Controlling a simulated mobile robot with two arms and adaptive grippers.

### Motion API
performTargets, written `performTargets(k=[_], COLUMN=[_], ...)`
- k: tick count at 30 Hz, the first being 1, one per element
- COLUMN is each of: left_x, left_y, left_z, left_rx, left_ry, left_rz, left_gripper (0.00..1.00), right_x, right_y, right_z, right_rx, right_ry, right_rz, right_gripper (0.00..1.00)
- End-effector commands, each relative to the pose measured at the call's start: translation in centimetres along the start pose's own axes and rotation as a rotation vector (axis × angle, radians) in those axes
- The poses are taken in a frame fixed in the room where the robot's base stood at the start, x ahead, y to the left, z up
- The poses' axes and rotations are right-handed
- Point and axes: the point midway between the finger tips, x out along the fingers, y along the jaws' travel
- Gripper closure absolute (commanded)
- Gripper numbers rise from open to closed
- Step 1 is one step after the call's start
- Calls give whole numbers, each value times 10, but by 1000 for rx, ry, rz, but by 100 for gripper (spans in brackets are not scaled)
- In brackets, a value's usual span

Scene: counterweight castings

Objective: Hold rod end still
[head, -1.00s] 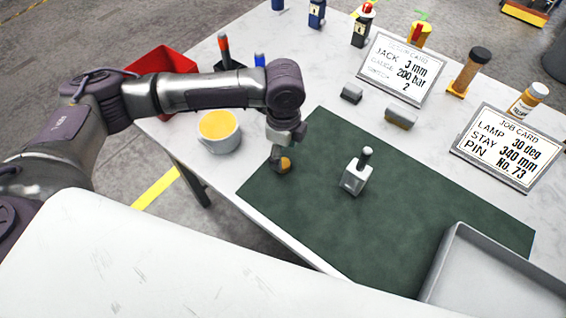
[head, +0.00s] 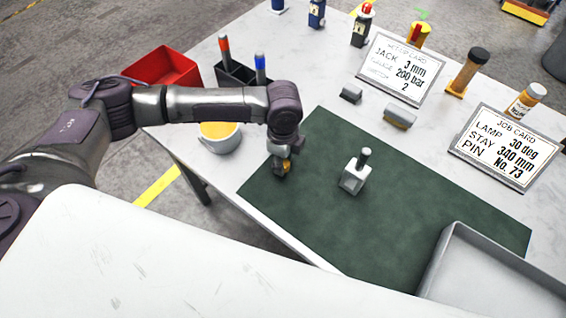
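A light grey metal piece with a short upright pin and a dark rounded top, which looks like the rod end (head: 354,178), stands on the dark green mat (head: 420,225). My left gripper (head: 281,171) points down over the mat's left corner, to the left of the rod end and apart from it. A patch of orange shows at its tip; I cannot tell whether this is part of the gripper or something in it. Its fingers are too small and hidden to tell open from shut. My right gripper is not in view.
A cup of yellow-orange content (head: 222,142) stands beneath my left forearm, near a red bin (head: 165,68) and a dark holder (head: 238,76). Two cards (head: 402,70) (head: 507,148) stand at the right. A grey tray (head: 440,262) lies at the lower right.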

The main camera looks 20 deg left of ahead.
Motion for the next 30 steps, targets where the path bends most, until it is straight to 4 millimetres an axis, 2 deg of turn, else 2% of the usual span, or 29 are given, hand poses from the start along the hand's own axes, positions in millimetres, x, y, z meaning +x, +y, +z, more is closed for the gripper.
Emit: performTargets(k=[1,2,13,17,20,30], left_x=[0,0,-6,-21,-39,-84], left_y=[0,0,0,-1,-1,29], left_z=[0,0,0,0,0,-71], left_rx=[0,0,-1,-1,0,6], left_ry=[0,0,1,1,1,4], left_rz=[0,0,-1,-4,-4,-3], left_gripper=[89,93,94,94,94,94], right_x=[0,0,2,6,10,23], right_y=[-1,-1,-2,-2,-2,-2], right_z=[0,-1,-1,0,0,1], right_rx=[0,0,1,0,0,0], right_ry=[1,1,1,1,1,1], right_rz=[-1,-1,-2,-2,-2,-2], right_gripper=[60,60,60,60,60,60])
